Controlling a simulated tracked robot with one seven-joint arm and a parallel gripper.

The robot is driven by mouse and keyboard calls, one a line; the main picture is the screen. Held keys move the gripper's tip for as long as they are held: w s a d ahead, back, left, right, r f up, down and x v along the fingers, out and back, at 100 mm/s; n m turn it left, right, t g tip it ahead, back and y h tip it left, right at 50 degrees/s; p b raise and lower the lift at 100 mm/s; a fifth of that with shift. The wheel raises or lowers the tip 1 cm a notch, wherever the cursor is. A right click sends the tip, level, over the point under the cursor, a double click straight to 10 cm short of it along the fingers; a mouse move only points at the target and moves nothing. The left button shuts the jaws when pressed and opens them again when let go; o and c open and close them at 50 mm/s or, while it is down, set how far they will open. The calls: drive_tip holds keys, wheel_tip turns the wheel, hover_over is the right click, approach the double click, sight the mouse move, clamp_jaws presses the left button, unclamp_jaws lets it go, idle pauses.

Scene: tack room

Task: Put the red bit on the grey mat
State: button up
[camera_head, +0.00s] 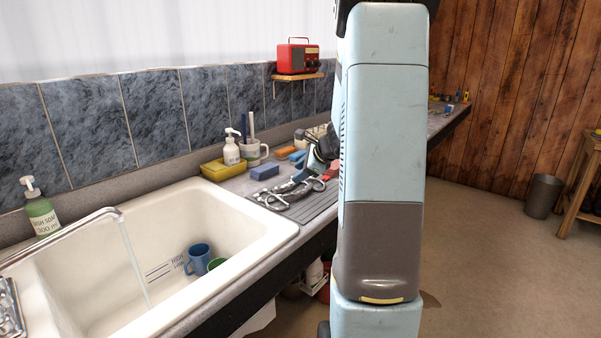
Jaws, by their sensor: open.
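The grey ribbed mat (316,209) lies on the counter right of the sink; my arm hides its right part. A metal bit with rings and dark parts (283,196) lies on it. A red piece (331,169), which looks like part of the red bit, shows at the edge of my arm; the rest is hidden.
The sink (265,232) with running water and a blue mug (199,258) is at the left. A blue sponge (265,171), a white pump bottle (232,150), a mug (254,152) and a yellow tray (222,170) stand behind the mat. A red radio (297,58) sits on a shelf above.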

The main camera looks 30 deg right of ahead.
drive_tip(key=v, duration=1.2)
drive_tip(key=s+a+r+n+g, duration=0.2)
drive_tip(key=s+a+n, duration=0.3)
drive_tip(key=a, duration=0.4)
drive_tip(key=s+a+r+n+g, duration=0.15)
drive_tip(key=s+a+n, duration=0.25)
drive_tip(key=a+n, duration=0.4)
drive_tip(key=s+a+n+h, duration=0.3)
drive_tip(key=s+a+n, duration=0.5)
drive_tip(key=s+n, duration=0.3)
drive_tip(key=shift+s+r, duration=0.5)
drive_tip(key=shift+s, duration=1.05)
drive_tip(key=shift+a, duration=0.1)
drive_tip(key=shift+a, duration=0.15)
